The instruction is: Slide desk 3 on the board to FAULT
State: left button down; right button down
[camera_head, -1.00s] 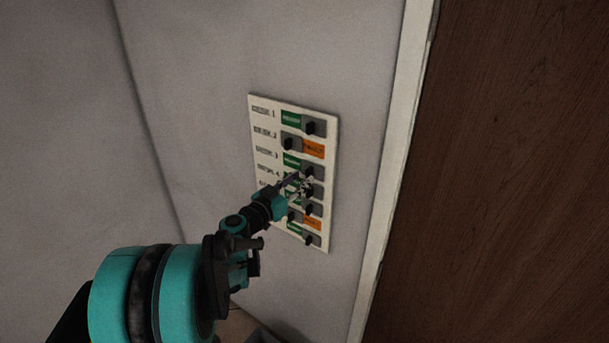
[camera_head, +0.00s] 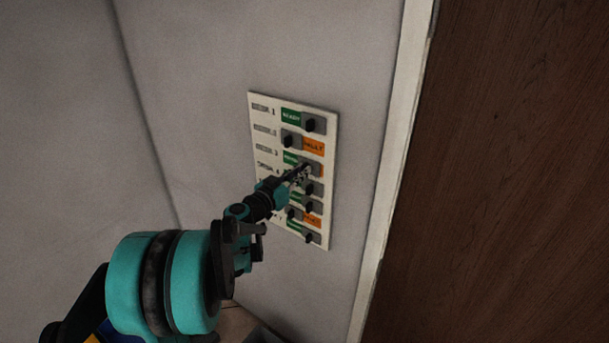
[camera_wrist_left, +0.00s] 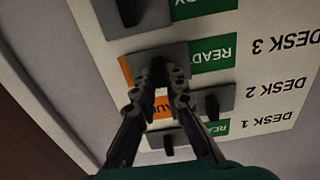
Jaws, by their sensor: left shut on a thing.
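The white board (camera_head: 263,146) on the wall has several rows, each with a grey slider. In the desk 3 row, the grey slider (camera_head: 303,166) stands partway along its track, with green to its left and an orange strip (camera_head: 317,172) to its right. The left wrist view is upside down; there the slider (camera_wrist_left: 178,54) has green READY (camera_wrist_left: 214,56) on one side and orange (camera_wrist_left: 126,71) on the other. My left gripper (camera_head: 299,175) is shut on the slider's knob; its fingertips also show in the left wrist view (camera_wrist_left: 160,75). My right gripper is not in view.
The desk 2 slider (camera_head: 291,140) sits left, beside orange FAULT (camera_head: 314,147). The desk 1 slider (camera_head: 314,124) sits right, beside green READY (camera_head: 291,117). More sliders lie close below. A white frame (camera_head: 392,150) and brown door (camera_head: 500,170) stand to the right.

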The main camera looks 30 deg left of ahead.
pick_arm(q)
jog(key=a, duration=0.4)
jog(key=a+b, duration=0.1)
jog(key=a, duration=0.1)
jog(key=shift+w, duration=0.25)
jog(key=shift+a, duration=0.3)
jog(key=shift+d+r, duration=0.1)
jog(key=c, duration=1.6)
grip_release()
jog(key=shift+o, duration=0.2)
jog(key=shift+a, duration=0.2)
jog(key=s, duration=1.2)
jog(key=shift+a, duration=0.45)
